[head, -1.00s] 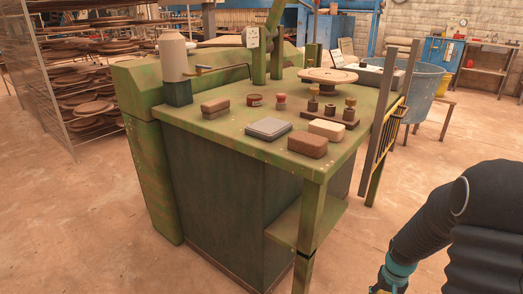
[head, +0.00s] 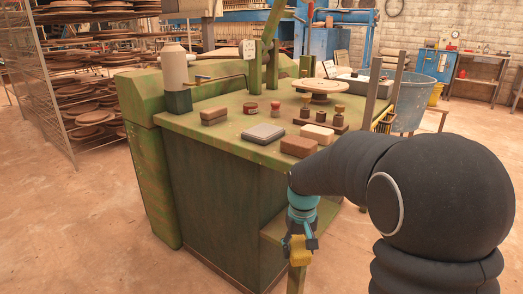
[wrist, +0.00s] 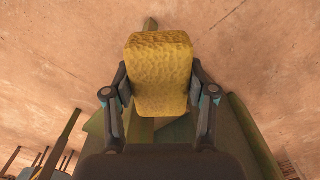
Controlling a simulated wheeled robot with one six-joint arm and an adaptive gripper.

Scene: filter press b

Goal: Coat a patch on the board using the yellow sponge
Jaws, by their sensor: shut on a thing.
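My gripper (head: 299,240) hangs in front of the green table's near right corner, below the top's level. It is shut on the yellow sponge (head: 301,256), which sticks out below the fingers. In the wrist view the sponge (wrist: 160,62) sits between both fingers, with its rough broad face showing. A flat grey slab (head: 264,132) lies on the green tabletop (head: 222,142). I cannot tell for sure whether this slab is the board. My gripper is well apart from it.
Brown blocks (head: 298,147) (head: 214,116) and a pale block (head: 317,133) lie around the slab. Small jars (head: 250,108) and a rack of weights (head: 322,121) stand behind. A round turntable (head: 324,86) is farther back. An upright metal frame (head: 371,98) flanks the right edge.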

